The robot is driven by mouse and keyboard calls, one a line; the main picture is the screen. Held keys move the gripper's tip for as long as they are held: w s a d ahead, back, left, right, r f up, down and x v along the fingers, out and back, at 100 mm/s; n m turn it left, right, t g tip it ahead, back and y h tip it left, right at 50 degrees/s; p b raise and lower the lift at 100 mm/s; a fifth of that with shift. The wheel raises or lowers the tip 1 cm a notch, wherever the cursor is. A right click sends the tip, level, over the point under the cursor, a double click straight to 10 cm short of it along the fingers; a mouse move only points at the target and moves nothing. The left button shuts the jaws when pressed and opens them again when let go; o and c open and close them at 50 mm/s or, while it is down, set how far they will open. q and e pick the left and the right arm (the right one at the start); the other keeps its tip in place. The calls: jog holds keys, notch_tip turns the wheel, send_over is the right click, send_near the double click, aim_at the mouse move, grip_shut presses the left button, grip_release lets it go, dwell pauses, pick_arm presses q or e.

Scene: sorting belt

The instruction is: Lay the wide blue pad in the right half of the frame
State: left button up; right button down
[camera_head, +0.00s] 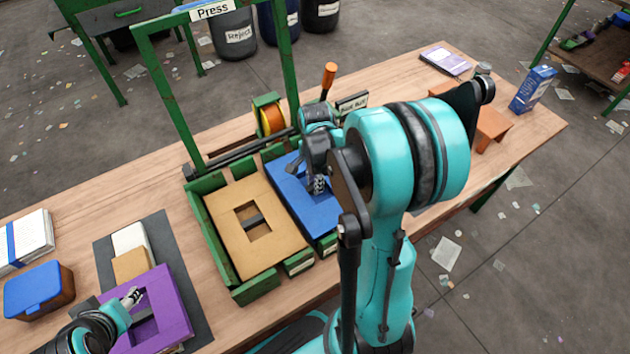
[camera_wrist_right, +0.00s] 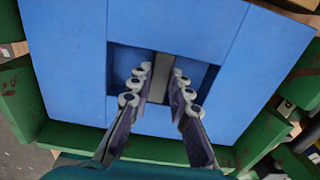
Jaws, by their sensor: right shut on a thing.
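The wide blue pad (camera_head: 315,210) is in the right half of the green frame (camera_head: 222,240), beside a tan pad (camera_head: 228,218) in the left half. In the right wrist view the blue pad (camera_wrist_right: 70,65) has a dark cutout with a grey bar (camera_wrist_right: 161,78) across it. My right gripper (camera_head: 318,185) is at this cutout, shut on the bar, its fingers in the right wrist view (camera_wrist_right: 156,88) on both sides. My arm hides part of the pad; whether it rests fully down I cannot tell. My left gripper (camera_head: 132,298) is over a purple pad (camera_head: 165,308); its jaws are unclear.
A green press arch (camera_head: 140,75) stands behind the frame, with an orange-handled lever (camera_head: 328,80). White and tan blocks (camera_head: 130,240) lie on a dark mat (camera_head: 188,265) at left, near a blue-lidded box (camera_head: 38,290). A blue carton (camera_head: 533,90) stands at the far right.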

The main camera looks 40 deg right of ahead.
jog(key=shift+f, duration=0.1)
dwell(0.3)
jog(key=shift+f+b, duration=0.55)
jog(key=shift+f, duration=0.15)
jog(key=c, duration=1.3)
grip_release()
jog(key=shift+r, duration=0.1)
jog(key=shift+c, duration=0.2)
notch_tip(320, 180, up, 12)
